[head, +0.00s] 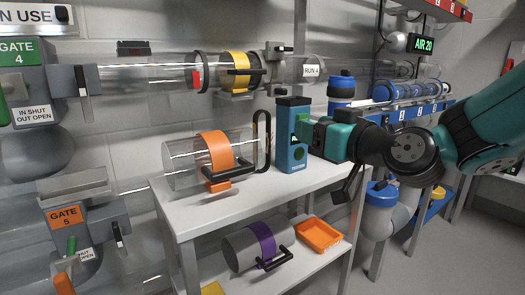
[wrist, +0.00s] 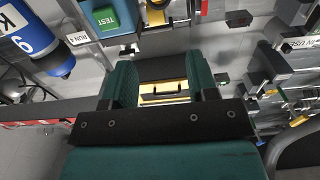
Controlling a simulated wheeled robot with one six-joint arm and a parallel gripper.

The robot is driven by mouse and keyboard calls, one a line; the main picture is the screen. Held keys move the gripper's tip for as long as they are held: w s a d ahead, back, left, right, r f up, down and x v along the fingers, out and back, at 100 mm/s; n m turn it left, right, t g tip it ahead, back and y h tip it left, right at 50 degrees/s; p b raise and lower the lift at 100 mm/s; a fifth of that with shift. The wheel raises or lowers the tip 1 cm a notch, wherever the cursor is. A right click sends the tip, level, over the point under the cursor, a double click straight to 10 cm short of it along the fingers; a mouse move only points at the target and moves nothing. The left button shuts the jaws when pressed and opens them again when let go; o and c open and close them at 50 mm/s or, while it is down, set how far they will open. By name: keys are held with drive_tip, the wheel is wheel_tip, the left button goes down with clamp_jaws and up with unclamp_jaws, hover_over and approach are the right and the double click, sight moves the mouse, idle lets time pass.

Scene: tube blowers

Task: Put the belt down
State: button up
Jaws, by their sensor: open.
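My gripper (head: 308,132) is at the centre of the head view, beside the upright blue tester (head: 292,155) on the table. Its two teal fingers (wrist: 162,88) are apart in the wrist view. A yellow strip with a black handle shows between them there; I cannot tell its distance. An orange belt (head: 215,150) with a black handle is around the clear tube on the table. A yellow belt (head: 238,65) is around the upper clear tube. A purple belt (head: 262,242) is around a grey cylinder on the lower shelf. No belt shows held in the head view.
The white table (head: 205,213) has bare space in front of the clear tube and the tester. An orange tray (head: 319,235) sits on the lower shelf. Gate 5 (head: 66,216) is at the left.

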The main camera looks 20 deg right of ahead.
drive_tip(key=p+x, duration=1.6)
drive_tip(key=p, duration=0.2)
drive_tip(key=shift+f, duration=0.15)
drive_tip(key=shift+w, duration=0.1)
drive_tip(key=c, duration=0.9)
